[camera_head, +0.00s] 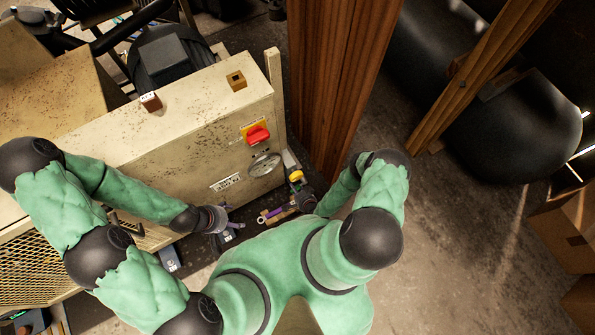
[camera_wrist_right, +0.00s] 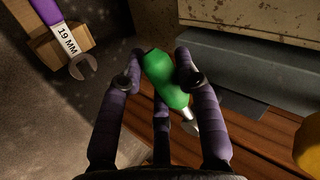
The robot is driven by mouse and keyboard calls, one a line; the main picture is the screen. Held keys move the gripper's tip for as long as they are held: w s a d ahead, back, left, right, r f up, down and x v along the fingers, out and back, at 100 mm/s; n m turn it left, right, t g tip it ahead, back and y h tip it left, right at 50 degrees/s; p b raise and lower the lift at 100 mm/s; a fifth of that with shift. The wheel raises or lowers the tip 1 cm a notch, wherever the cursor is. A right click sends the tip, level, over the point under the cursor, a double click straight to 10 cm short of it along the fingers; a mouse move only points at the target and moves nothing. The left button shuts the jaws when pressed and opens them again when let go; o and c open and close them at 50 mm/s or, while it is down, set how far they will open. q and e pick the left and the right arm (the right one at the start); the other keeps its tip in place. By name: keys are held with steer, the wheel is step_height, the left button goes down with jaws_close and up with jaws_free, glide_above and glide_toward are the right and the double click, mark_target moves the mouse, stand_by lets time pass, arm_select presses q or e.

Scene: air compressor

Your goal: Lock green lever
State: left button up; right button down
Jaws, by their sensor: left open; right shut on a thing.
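The green lever (camera_wrist_right: 168,85) shows in the right wrist view as a rounded green grip with a metal end at its lower right. My right gripper (camera_wrist_right: 159,77) is shut on it, with the dark purple fingers on either side of the grip. My left gripper (camera_head: 228,232) is open low in front of the compressor panel, away from the lever.
A wooden post (camera_head: 335,80) stands behind.

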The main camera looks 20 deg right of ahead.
steer(key=shift+a, duration=0.1)
steer(key=c, duration=0.8)
jaws_free()
steer(key=shift+c, duration=0.2)
steer(key=v, duration=1.2)
